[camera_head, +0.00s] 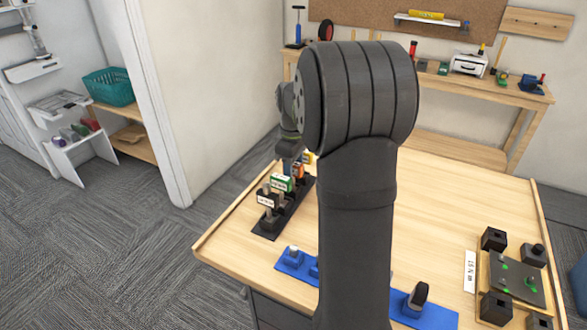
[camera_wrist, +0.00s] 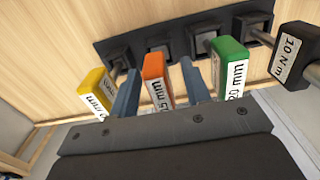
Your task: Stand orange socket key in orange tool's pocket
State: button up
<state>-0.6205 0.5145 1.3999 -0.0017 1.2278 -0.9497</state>
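The orange socket key (camera_wrist: 157,80) is upright in the wrist view, its labelled handle between the two blue-grey fingers of my gripper (camera_wrist: 160,84). A narrow gap shows on the finger sides, wider at the right, so the gripper looks open around the handle. Its lower end lines up with the second pocket from the left in the black rack (camera_wrist: 180,40); how deep it sits is hidden. In the head view the orange key (camera_head: 298,171) shows small at the rack (camera_head: 270,225), below my gripper (camera_head: 291,152), mostly hidden by my arm.
A yellow key (camera_wrist: 97,92) stands left of the orange one, a green key (camera_wrist: 231,68) and a black key (camera_wrist: 297,52) right of it, all close to the fingers. A blue mat (camera_head: 428,317) and a block fixture (camera_head: 515,280) lie on the table.

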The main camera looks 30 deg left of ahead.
notch_tip(320, 180, up, 18)
jog(key=shift+f, duration=0.25)
dwell(0.3)
jog(key=shift+f, duration=0.1)
notch_tip(320, 180, down, 17)
jog(key=shift+f, duration=0.15)
jog(key=shift+r, duration=0.3)
dwell(0.3)
